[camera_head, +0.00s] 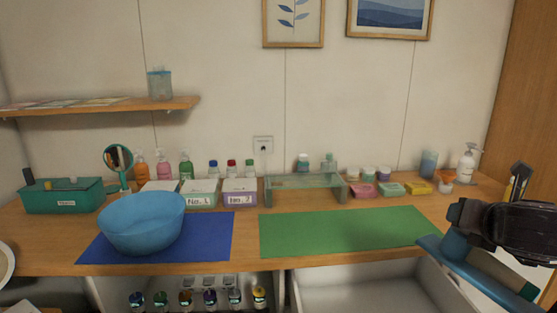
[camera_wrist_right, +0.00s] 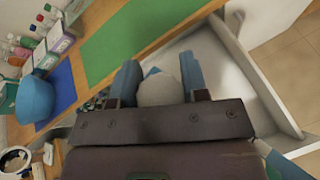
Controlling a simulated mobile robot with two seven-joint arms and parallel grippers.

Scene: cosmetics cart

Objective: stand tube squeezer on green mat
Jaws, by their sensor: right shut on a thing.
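The green mat (camera_head: 345,230) lies flat on the wooden counter, right of centre, with nothing on it; its edge also shows in the right wrist view (camera_wrist_right: 120,42). My right gripper (camera_head: 478,265) is at the right, in front of the counter edge and off to the right of the mat. In the right wrist view, its two blue fingers (camera_wrist_right: 158,82) are shut on a pale rounded object (camera_wrist_right: 160,92) with a blue tip, apparently the tube squeezer. The fingers hide much of it, so its full shape and tilt cannot be told. My left gripper is not in view.
An open white drawer (camera_head: 350,293) juts out below the mat. A blue bowl (camera_head: 142,222) stands on a blue mat (camera_head: 215,240) to the left. A clear green riser (camera_head: 300,182), soaps (camera_head: 391,188) and a pump bottle (camera_head: 467,163) line the back.

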